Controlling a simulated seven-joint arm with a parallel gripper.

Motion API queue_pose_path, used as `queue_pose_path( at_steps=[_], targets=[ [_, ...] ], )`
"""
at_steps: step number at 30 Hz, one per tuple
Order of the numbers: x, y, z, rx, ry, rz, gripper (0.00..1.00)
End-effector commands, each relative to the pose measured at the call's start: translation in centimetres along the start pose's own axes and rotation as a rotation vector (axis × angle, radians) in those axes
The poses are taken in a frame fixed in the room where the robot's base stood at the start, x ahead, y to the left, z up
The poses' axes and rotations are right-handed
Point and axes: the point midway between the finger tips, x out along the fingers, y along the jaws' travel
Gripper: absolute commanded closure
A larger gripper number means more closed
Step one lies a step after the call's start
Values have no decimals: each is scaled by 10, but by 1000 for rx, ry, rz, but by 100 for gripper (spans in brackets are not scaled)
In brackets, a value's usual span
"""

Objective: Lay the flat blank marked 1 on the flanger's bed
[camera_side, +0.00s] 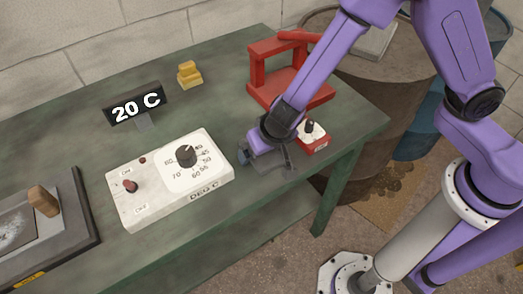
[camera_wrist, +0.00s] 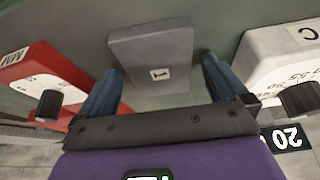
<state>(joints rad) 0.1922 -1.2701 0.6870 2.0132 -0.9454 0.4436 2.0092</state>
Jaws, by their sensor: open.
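The flat blank marked 1 (camera_wrist: 158,60) is a grey slab lying on the green bench, its label facing up in the wrist view. My gripper (camera_wrist: 163,72) is open, with one blue finger on each side of the blank and visible gaps between. In the side view my gripper (camera_side: 266,158) is low over the bench near its front edge and largely hides the blank. A red frame machine (camera_side: 262,75), which looks like the flanger, stands at the bench's back right. My arm covers part of its bed.
A red box with a black knob (camera_side: 312,136) is close to my gripper; it also shows in the wrist view (camera_wrist: 30,80). A white dial box (camera_side: 170,180) stands left, with a 20 C display (camera_side: 136,107) and yellow blocks (camera_side: 189,74) behind.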

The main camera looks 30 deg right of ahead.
Motion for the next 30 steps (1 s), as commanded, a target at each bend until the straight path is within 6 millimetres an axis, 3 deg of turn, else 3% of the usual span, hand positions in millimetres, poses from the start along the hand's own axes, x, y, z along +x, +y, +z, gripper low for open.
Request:
queue_pose_path(
  at_steps=[3, 5, 9, 11, 23, 30],
  targets=[
    [0, 0, 0, 0, 0, 0, 0],
    [0, 0, 0, 0, 0, 0, 16],
    [0, 0, 0, 0, 0, 0, 62],
    [-1, 0, 0, 0, 1, -1, 68],
    [-7, -1, -3, 3, 2, -2, 68],
    [-33, 0, -13, 3, 2, -4, 68]
  ],
)
